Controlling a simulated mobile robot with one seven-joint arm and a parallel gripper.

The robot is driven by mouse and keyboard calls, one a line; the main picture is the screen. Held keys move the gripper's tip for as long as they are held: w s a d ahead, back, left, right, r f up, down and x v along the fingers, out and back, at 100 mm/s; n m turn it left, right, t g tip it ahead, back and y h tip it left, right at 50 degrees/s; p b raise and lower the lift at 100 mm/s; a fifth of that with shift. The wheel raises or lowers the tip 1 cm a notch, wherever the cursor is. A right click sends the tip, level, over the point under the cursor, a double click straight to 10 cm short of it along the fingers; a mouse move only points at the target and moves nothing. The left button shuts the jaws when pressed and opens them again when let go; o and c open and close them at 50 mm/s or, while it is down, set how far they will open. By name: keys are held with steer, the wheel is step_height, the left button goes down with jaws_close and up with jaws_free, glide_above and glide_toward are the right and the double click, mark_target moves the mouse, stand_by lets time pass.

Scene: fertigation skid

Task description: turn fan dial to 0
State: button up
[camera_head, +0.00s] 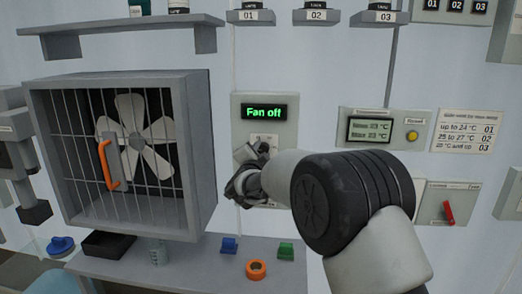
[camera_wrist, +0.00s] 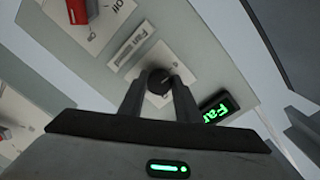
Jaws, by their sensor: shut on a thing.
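The fan panel (camera_head: 288,112) is a grey plate on the wall, with a green-lit display (camera_head: 264,112) reading "Fan off". My gripper (camera_head: 250,160) is at the lower part of this panel and covers most of the dial in the head view. In the wrist view, my gripper (camera_wrist: 160,88) has its two fingers shut around the dark round fan dial (camera_wrist: 158,80). Part of the lit display (camera_wrist: 217,108) shows to the right of the dial. The dial's pointer and its number marks cannot be read.
A caged fan (camera_head: 140,135) with an orange handle is on the left. A shelf (camera_head: 180,250) below holds a black tray and blue, orange and green parts. A temperature display (camera_head: 372,128) and a red switch (camera_head: 449,212) are on the right. A red switch (camera_wrist: 78,10) also shows in the wrist view.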

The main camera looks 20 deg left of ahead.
steer(key=shift+f, duration=0.1)
stand_by(0.3)
steer(key=o, duration=1.1)
steer(key=shift+c, duration=0.2)
steer(key=b+v, duration=0.2)
steer(key=v, duration=1.5)
steer(key=shift+s, duration=0.25)
